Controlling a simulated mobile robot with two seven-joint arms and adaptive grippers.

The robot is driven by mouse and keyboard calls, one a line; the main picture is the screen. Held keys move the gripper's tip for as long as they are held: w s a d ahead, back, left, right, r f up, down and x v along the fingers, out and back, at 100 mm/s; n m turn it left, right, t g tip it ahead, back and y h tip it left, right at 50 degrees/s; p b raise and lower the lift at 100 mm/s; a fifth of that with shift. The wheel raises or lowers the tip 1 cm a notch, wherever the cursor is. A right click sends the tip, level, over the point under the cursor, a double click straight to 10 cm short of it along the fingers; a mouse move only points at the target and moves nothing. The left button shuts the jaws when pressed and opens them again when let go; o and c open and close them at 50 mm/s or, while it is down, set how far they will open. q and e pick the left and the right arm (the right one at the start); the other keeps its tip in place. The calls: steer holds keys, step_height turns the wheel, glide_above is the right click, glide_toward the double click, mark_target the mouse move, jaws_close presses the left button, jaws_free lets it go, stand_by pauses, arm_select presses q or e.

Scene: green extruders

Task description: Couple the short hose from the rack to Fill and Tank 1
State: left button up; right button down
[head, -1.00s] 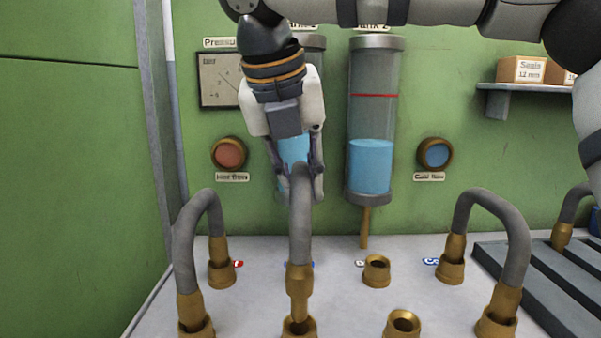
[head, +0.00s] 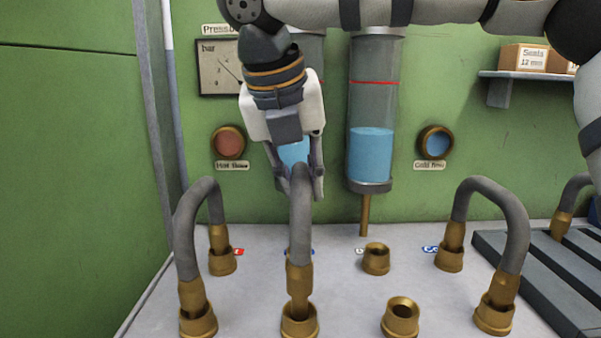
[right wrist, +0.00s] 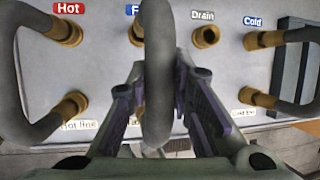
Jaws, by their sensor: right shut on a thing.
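The short hose (head: 300,225) is a grey arch with brass ends. My right gripper (head: 300,192) is shut on it near its top. Its near brass end (head: 299,278) is upright at the mouth of the front middle-left socket (head: 300,321); I cannot tell whether it is fully seated. Its far end is hidden in the head view. In the right wrist view the hose (right wrist: 157,70) covers most of the label starting with F, beside a brass socket (right wrist: 137,32). The Tank 1 label is hidden. My left gripper is not in view.
Grey hoses stand coupled at the left (head: 184,240) and right (head: 515,235). Two empty brass sockets, the Drain one (head: 376,260) and one in front (head: 401,318), lie between. The slatted grey rack (head: 492,246) at the right holds another hose (head: 575,192).

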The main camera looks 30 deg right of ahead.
steer(key=shift+f, duration=0.85)
steer(key=c, duration=1.4)
jaws_free()
steer(key=shift+o, duration=0.2)
steer(key=v, duration=1.2)
